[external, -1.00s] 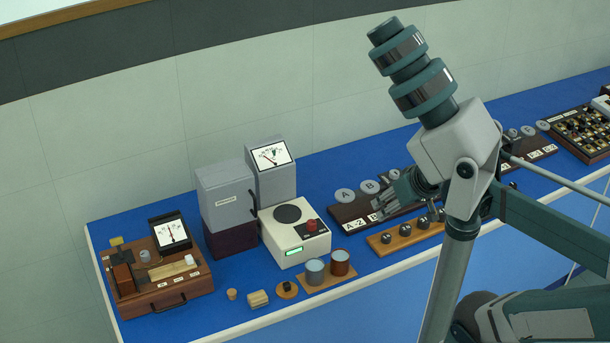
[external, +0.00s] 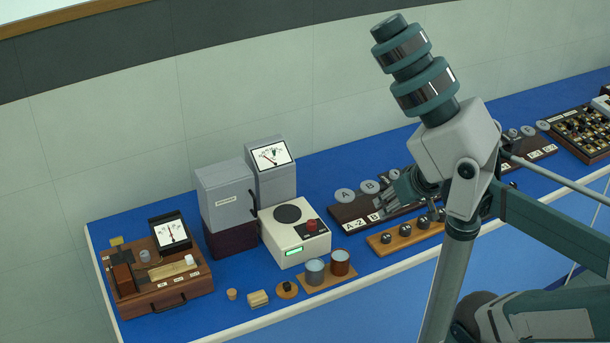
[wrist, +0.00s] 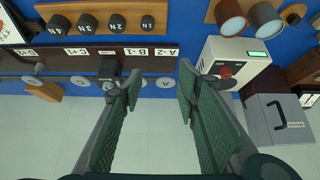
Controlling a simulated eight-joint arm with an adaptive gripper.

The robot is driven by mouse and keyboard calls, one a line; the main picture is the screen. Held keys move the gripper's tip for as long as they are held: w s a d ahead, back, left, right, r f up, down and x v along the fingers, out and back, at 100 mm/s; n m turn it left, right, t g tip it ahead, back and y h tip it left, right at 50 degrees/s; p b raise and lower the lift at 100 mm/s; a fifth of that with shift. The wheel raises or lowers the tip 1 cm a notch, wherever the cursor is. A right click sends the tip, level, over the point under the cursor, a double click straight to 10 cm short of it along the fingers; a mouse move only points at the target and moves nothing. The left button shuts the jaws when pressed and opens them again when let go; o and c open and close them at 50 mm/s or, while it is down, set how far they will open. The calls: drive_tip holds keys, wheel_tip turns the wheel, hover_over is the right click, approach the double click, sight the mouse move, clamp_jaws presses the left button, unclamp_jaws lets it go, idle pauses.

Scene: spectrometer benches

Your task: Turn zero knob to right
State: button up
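No readable "zero" label shows on any knob. A red knob (external: 312,225) sits on top of a cream box (external: 290,251) with a black disc and a green display; the knob also shows right of my fingers in the wrist view (wrist: 226,71). A wooden case (external: 160,298) at the far left carries a tilted dial meter (external: 172,231), a grey round knob (external: 145,256) and a white piece (external: 190,260). My gripper (wrist: 160,78) is open and empty, with its two green-padded fingers apart. In the external view my gripper (external: 394,198) is right of the cream box, above the lettered board.
Grey upright boxes (external: 225,195), one with a dial meter (external: 270,155), stand behind the cream box. Two cups (external: 340,262) stand at the bench front. A lettered board (external: 345,212) with discs and a wooden strip of dark weights (external: 378,250) lie below my gripper.

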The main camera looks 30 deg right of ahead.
drive_tip(key=w+a+r+n+g+y+p, duration=0.1)
drive_tip(key=w+a+r+n+g+p, duration=0.4)
drive_tip(key=w+a+r, duration=0.95)
drive_tip(key=w+a+n+p, duration=0.3)
drive_tip(key=a, duration=0.5)
drive_tip(key=w+a+n+p, duration=0.2)
drive_tip(key=w+a+p, duration=0.2)
drive_tip(key=a, duration=0.5)
drive_tip(key=w+a+n+p, duration=0.3)
drive_tip(key=a, duration=0.6)
drive_tip(key=shift+w+a+r+n, duration=0.2)
drive_tip(key=shift+w+n, duration=0.1)
drive_tip(key=shift+w, duration=0.1)
drive_tip(key=s+a+f+n+g+h+p, duration=0.1)
drive_tip(key=a+f+n+p, duration=0.3)
drive_tip(key=a, duration=0.8)
drive_tip(key=s+a+f+n+g+p, duration=0.1)
drive_tip(key=a+f+n+p, duration=0.15)
drive_tip(key=a+f, duration=0.6)
drive_tip(key=shift+m, duration=0.35)
drive_tip(key=a+f, duration=0.1)
drive_tip(key=f, duration=0.1)
drive_tip(key=a+f, duration=0.1)
drive_tip(key=a, duration=0.1)
drive_tip(key=shift+f, duration=0.9)
